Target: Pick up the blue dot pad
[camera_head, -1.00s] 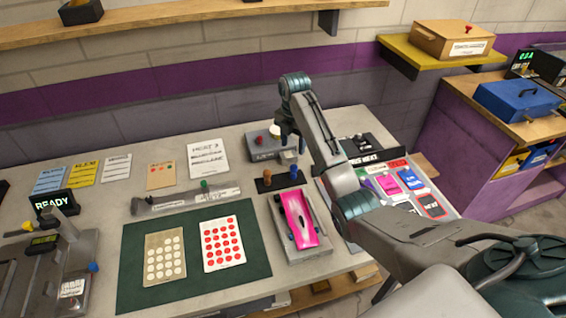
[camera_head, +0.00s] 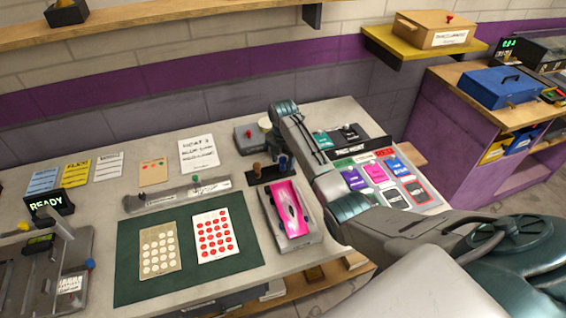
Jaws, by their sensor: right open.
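A small black stand (camera_head: 259,181) on the bench holds two upright pegs with knob tops, one brown (camera_head: 258,169) and one dark blue (camera_head: 283,163). The blue one looks like the blue dot pad. My right gripper (camera_head: 282,154) is open and points down right at the blue dot pad, partly covering it. I cannot tell whether its fingers touch the pad or are around it. My left gripper is not in view.
A pink car (camera_head: 290,211) lies on a grey block in front of the stand. A green mat (camera_head: 130,278) with two dot cards lies at left. Coloured cards (camera_head: 378,172) lie right of my arm. A grey box with a red button (camera_head: 249,134) stands behind.

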